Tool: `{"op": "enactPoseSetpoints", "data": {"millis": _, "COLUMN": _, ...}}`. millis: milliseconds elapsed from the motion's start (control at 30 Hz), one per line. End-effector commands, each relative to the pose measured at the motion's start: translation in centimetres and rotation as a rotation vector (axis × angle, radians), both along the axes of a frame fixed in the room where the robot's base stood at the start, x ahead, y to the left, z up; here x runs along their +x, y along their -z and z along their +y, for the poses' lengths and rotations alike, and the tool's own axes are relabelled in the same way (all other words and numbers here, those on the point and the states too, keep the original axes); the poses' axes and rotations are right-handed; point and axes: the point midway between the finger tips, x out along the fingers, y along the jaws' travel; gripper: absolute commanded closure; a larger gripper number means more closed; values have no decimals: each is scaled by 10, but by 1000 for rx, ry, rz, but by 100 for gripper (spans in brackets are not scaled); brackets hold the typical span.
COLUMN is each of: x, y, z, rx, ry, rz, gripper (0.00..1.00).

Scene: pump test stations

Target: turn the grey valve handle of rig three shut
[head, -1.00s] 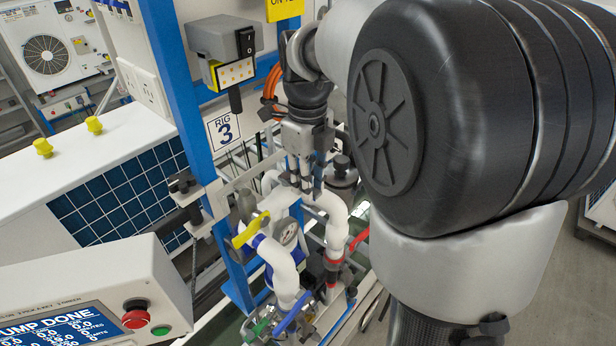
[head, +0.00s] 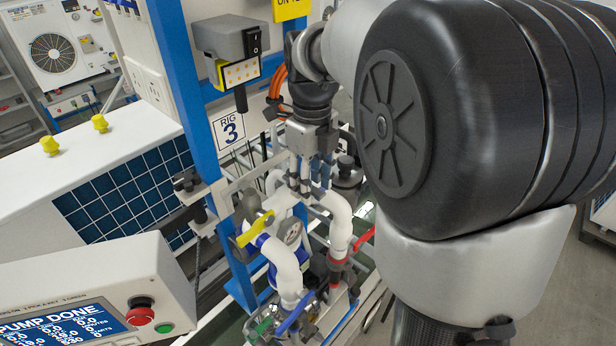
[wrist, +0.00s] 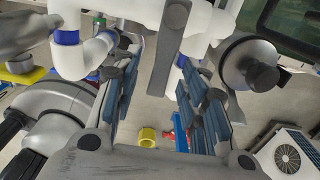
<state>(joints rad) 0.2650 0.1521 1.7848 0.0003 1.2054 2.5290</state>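The grey valve handle (wrist: 170,50) is a dark grey lever on a white pipe in the wrist view. It runs lengthwise between the two fingers of my gripper (wrist: 160,105), with visible gaps on both sides. The fingers are apart and I see no contact with the handle. In the head view my gripper (head: 305,178) points down over the piping beside the rig three sign (head: 228,129). The grey handle cannot be made out there, among the gripper and pipes.
A yellow handle (head: 256,229), red handle (head: 364,238) and blue handle (head: 293,314) sit on nearby pipes. A blue post (head: 190,90) and a switch box (head: 228,38) stand left of the gripper. A control panel (head: 95,290) fills the lower left.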

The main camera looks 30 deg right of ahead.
Motion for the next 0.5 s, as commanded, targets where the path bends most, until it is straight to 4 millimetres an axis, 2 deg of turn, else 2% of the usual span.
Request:
{"op": "enactPoseSetpoints", "data": {"millis": 267, "x": 1, "y": -6, "z": 0, "rx": -1, "ry": 0, "rz": -4, "gripper": 60}}
{"op": "enactPoseSetpoints", "data": {"millis": 500, "x": 1, "y": -45, "z": -1, "rx": -1, "ry": 0, "rz": -5, "gripper": 60}}
